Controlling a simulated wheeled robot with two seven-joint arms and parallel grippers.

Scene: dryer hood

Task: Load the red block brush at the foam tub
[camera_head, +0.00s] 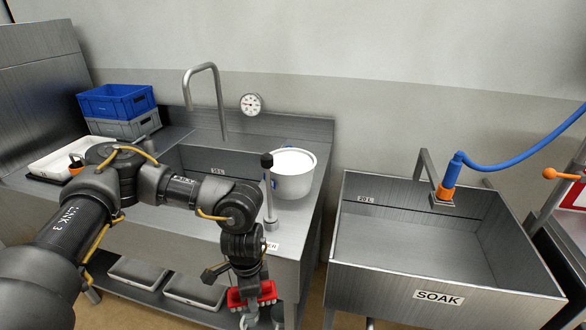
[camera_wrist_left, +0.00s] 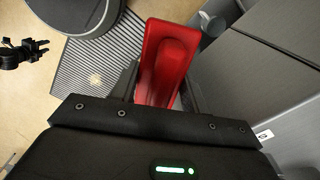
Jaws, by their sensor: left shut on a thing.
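My left gripper (camera_head: 252,290) is shut on the red block brush (camera_head: 264,289), low in front of the steel sink bench. In the left wrist view the brush (camera_wrist_left: 167,60) lies lengthwise between the fingers, its smooth red back showing; its bristles are hidden there. The foam tub (camera_head: 292,186) is a round pale grey tub with white foam at the top, standing on the bench beyond and above the gripper. The brush is apart from it. A black jawed part, which looks like my right gripper (camera_wrist_left: 24,52), shows at the left wrist view's left edge; its opening is unclear.
A steel post with a black knob (camera_head: 267,190) stands in front of the tub. A tall tap (camera_head: 205,68) rises behind the left basin. The SOAK sink (camera_head: 420,245) with a blue hose (camera_head: 520,155) is at right. Blue and grey crates (camera_head: 117,101) stand at left.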

